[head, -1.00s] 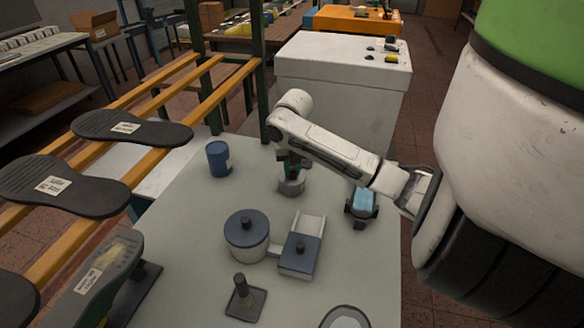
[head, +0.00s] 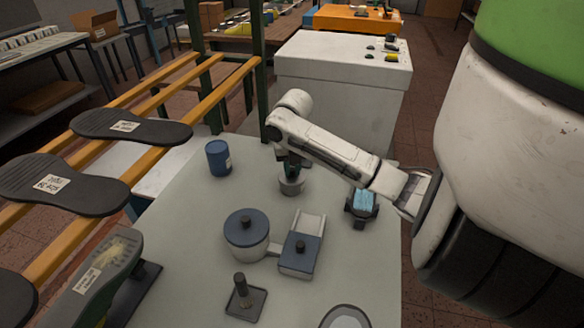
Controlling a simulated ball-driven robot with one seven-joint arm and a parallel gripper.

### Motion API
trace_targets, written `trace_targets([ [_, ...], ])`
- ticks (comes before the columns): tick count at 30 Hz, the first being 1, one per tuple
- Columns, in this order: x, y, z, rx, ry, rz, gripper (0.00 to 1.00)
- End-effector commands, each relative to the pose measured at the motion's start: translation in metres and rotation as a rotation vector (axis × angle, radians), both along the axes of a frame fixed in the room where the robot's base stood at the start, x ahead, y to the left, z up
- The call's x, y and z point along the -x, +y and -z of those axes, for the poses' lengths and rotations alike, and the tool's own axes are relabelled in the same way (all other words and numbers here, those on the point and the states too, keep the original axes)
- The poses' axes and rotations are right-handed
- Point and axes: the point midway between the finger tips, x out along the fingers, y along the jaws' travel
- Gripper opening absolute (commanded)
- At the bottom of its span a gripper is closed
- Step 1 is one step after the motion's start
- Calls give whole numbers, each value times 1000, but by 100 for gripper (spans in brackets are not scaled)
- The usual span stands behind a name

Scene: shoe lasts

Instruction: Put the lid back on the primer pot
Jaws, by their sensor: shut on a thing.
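My gripper (head: 291,168) points down at the back middle of the grey table. It is shut on a small, short grey round piece (head: 291,187), and the fingers hide its top. I cannot tell whether this is a lid or a pot, or whether it touches the table. A round pale pot (head: 247,252) stands in front and to the left of the gripper, with a blue knobbed lid (head: 240,231) on top. Beside it, a pale rectangular box (head: 311,226) has a blue knobbed cover (head: 297,262) over its near part.
A blue can (head: 218,158) stands at the back left. A dark post on a square base (head: 244,299) stands in front. A dark device with a light-blue screen (head: 362,204) lies right of the gripper. A rack with dark soles (head: 130,130) borders the left.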

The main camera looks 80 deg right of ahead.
Motion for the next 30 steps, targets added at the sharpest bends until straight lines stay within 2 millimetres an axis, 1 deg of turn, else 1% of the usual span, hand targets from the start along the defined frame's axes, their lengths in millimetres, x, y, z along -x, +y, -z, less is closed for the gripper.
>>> trace_targets([
  [1,0,0,0,0,0,0,0],
  [2,0,0,0,0,0,0,23],
  [10,0,0,0,0,0,0,49],
  [11,0,0,0,0,0,0,51],
  [16,0,0,0,0,0,0,52],
  [24,0,0,0,0,0,0,76],
  [30,0,0,0,0,0,0,76],
])
